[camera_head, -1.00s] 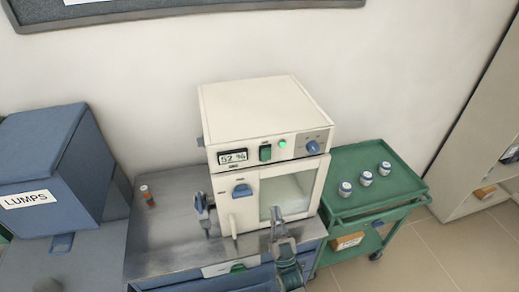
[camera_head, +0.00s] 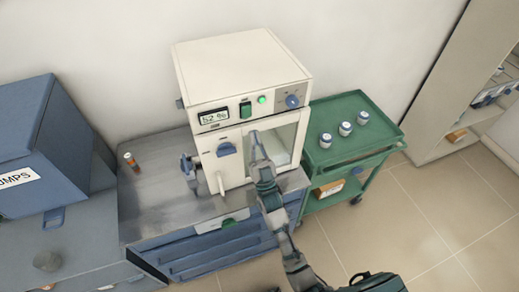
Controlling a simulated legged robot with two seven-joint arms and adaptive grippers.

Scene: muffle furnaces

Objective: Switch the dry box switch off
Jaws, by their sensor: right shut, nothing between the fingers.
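The dry box (camera_head: 243,75) is a cream cabinet on a metal-topped bench. Its front panel has a digital display (camera_head: 214,116), a green rocker switch (camera_head: 246,110), a lit green lamp (camera_head: 262,99) and a blue knob (camera_head: 292,101). A window door with a blue latch (camera_head: 226,149) sits below the panel. My right gripper (camera_head: 254,136) is shut and empty, pointing up in front of the door's window, a little below the green switch and apart from it in the picture. My left gripper is not in view.
A green cart (camera_head: 345,157) with three small white jars (camera_head: 345,128) stands right of the bench. A small orange-capped vial (camera_head: 131,161) stands on the bench (camera_head: 150,205). A shelf cabinet (camera_head: 450,90) is far right.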

